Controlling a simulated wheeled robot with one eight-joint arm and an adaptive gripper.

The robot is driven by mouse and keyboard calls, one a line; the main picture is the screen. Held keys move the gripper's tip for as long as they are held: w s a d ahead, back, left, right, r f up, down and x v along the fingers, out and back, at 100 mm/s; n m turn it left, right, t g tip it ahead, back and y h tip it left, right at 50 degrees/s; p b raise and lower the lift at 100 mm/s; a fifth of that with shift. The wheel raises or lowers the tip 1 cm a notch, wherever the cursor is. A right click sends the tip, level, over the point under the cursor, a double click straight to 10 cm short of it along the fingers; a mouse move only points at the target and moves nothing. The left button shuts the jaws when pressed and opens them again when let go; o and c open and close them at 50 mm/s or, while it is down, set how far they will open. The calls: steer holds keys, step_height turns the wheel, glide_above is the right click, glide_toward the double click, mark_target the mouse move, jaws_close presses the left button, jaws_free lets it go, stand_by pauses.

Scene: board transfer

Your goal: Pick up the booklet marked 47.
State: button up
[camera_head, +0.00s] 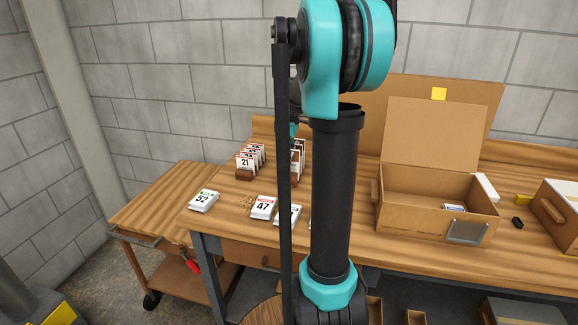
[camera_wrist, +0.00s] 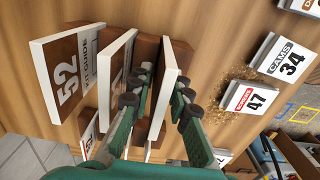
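The booklet marked 47 (camera_head: 263,206) lies flat on the wooden bench, left of my arm in the head view. In the wrist view the booklet 47 (camera_wrist: 248,97) lies to the right of my gripper, apart from it, with its white face and red band up. My gripper (camera_wrist: 163,84) has its green fingers on either side of an upright, unread booklet (camera_wrist: 168,72) in a brown rack. I cannot tell whether the fingers press on it. In the head view the gripper is mostly hidden behind my arm.
Booklet 34 (camera_wrist: 283,57) lies beside 47, and brown crumbs (camera_wrist: 236,85) lie near it. Upright booklet 52 (camera_wrist: 68,75) stands left of the fingers.

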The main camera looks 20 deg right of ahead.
steer(key=shift+f, duration=0.2)
jaws_close()
steer(key=shift+r, duration=0.15)
